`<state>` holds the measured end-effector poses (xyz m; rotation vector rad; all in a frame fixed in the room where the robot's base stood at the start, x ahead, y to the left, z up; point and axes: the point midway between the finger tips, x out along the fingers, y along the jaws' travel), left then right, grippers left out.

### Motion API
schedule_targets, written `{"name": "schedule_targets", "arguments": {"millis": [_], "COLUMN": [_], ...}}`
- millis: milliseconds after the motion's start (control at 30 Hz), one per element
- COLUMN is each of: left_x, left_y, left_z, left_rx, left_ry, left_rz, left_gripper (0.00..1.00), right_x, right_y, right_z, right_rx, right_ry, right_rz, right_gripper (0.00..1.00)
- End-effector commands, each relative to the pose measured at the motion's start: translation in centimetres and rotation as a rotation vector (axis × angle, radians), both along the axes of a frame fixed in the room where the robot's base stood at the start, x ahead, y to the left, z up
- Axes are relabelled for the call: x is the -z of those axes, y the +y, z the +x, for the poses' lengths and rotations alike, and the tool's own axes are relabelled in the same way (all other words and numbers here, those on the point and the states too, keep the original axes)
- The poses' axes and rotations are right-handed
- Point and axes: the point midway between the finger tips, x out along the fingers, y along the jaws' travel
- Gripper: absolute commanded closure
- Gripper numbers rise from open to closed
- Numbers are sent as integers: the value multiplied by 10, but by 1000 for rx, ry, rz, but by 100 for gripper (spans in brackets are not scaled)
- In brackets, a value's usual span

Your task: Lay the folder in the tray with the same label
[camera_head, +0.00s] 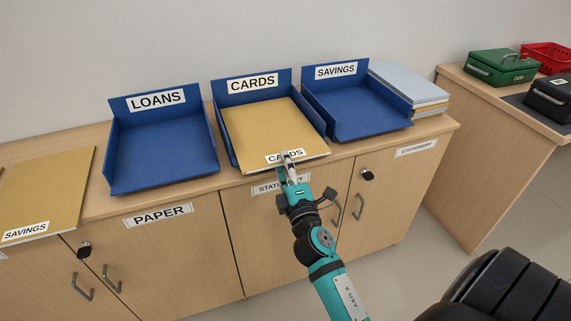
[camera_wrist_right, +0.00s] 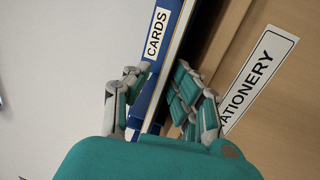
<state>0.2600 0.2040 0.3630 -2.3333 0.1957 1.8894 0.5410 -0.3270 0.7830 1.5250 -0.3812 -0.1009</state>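A tan folder (camera_head: 262,125) labelled CARDS lies in the middle blue tray (camera_head: 284,82), whose back panel also reads CARDS. Its labelled edge faces front, at the tray's open front. My right gripper (camera_head: 289,161) is at that front edge, by the folder's label. In the right wrist view its fingers (camera_wrist_right: 160,92) stand apart, with the tray's blue side and the folder's edge seen between and beyond them. Whether a finger touches the folder is unclear. A second tan folder (camera_head: 48,185), labelled SAVINGS, lies on the counter at the left. My left gripper is not in view.
Blue trays LOANS (camera_head: 165,150) and SAVINGS (camera_head: 360,112) stand either side and look empty. A stack of folders (camera_head: 412,85) lies at the right end. Cabinet doors (camera_head: 170,255) with handles are below. A green cash box (camera_head: 502,66) stands on the right counter.

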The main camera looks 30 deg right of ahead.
Motion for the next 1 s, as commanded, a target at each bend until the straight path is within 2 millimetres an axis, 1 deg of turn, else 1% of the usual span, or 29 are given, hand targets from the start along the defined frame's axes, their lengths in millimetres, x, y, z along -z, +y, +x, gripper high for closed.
{"name": "schedule_targets", "arguments": {"millis": [33,67,100,433,567,600,667,867,1000], "left_x": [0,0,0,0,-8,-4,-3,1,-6], "left_y": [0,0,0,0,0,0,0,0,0], "left_z": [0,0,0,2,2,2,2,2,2], "left_rx": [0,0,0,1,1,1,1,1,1], "left_ry": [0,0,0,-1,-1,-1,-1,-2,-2], "left_rz": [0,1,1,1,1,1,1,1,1], "left_gripper": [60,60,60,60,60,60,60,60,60], "right_x": [0,0,0,0,-7,-3,-3,-3,-17], "right_y": [0,0,0,0,0,1,3,11,17], "right_z": [0,0,0,0,0,-4,-12,-48,-74], "right_rx": [0,0,0,0,0,0,0,0,1], "right_ry": [0,0,0,1,1,3,3,3,3], "right_rz": [0,0,0,0,-1,1,2,2,1], "right_gripper": [69,65,64,64,64,64,64,64,64]}}
